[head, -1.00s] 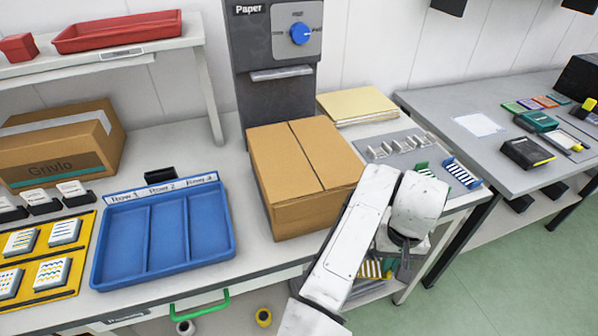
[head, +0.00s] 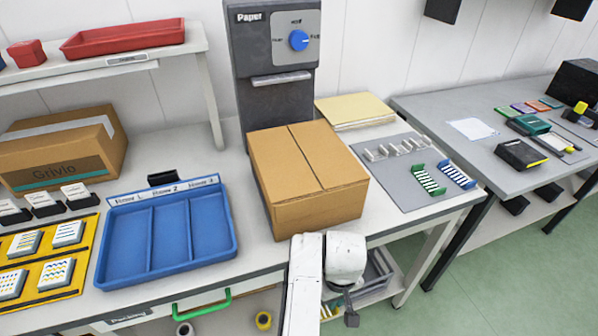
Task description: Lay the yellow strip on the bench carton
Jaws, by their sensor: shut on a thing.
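The yellow strip (head: 327,312), with pale stripes, shows only in part at the bottom of the view, beside my arm. My gripper (head: 351,317) is low in front of the bench edge and shut on the strip; its fingers are small and partly hidden. A closed brown carton (head: 305,208) stands on the bench just beyond my arm, with a flat top split by a seam. Its top is bare. My gripper and the strip are apart from it, on its near side.
A blue three-part tray (head: 168,235) lies left of the carton. A grey dispenser (head: 275,110) stands behind it. A grey mat (head: 400,185) with a green and a blue striped strip lies to the right. A grey bin (head: 375,275) sits on the lower shelf.

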